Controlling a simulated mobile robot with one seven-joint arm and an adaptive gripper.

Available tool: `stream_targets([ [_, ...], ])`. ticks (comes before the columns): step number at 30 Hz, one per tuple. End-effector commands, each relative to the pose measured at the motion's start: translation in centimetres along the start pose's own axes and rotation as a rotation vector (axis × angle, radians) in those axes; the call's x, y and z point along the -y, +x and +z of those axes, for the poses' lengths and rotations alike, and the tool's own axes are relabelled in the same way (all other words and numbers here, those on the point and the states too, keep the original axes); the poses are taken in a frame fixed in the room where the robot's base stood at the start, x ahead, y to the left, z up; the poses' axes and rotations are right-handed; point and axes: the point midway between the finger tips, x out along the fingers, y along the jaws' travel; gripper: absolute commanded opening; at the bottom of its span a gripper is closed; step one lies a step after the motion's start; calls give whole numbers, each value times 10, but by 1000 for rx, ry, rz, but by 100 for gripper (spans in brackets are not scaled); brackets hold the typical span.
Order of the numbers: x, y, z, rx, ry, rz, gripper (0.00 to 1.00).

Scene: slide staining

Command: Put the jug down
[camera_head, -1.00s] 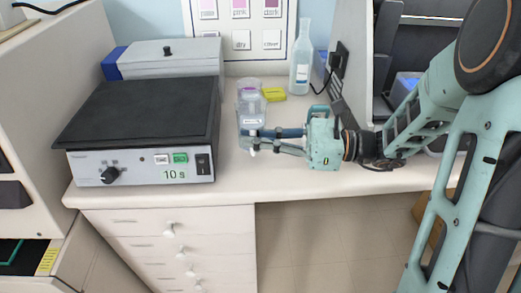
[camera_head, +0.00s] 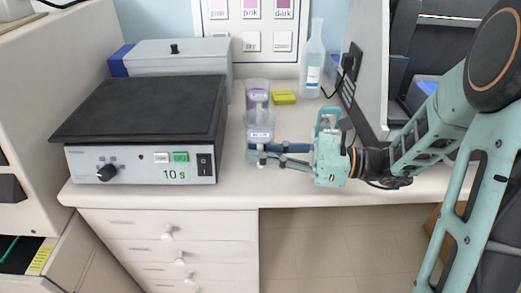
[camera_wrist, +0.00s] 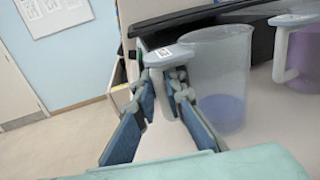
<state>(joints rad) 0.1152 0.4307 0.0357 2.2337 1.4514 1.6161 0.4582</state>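The jug (camera_head: 260,128), clear with a white label, is at the counter's front-middle, right of the hot plate. It also shows in the wrist view (camera_wrist: 222,75) with a little bluish-purple liquid at its bottom. My gripper (camera_head: 260,157) reaches in from the right. In the wrist view its two blue-padded fingers (camera_wrist: 164,90) lie on either side of the jug's pale handle and appear closed on it. The jug looks roughly upright; I cannot tell whether its base touches the counter (camera_head: 230,185).
A purple-tinted jug (camera_head: 257,88) stands just behind. A yellow block (camera_head: 284,97) and a tall bottle (camera_head: 312,68) stand at the back. The hot plate (camera_head: 140,110) is on the left. Counter in front of the jug is clear.

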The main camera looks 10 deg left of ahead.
Motion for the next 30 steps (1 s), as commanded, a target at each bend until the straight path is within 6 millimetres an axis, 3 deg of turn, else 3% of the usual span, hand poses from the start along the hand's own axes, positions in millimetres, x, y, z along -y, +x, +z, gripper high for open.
stream_targets([
  [3, 0, 0, 0, 0, 0, 0, 26],
  [17, 0, -2, -2, -1, -1, -2, 26],
  [30, 3, -91, -2, 0, 0, -3, 26],
])
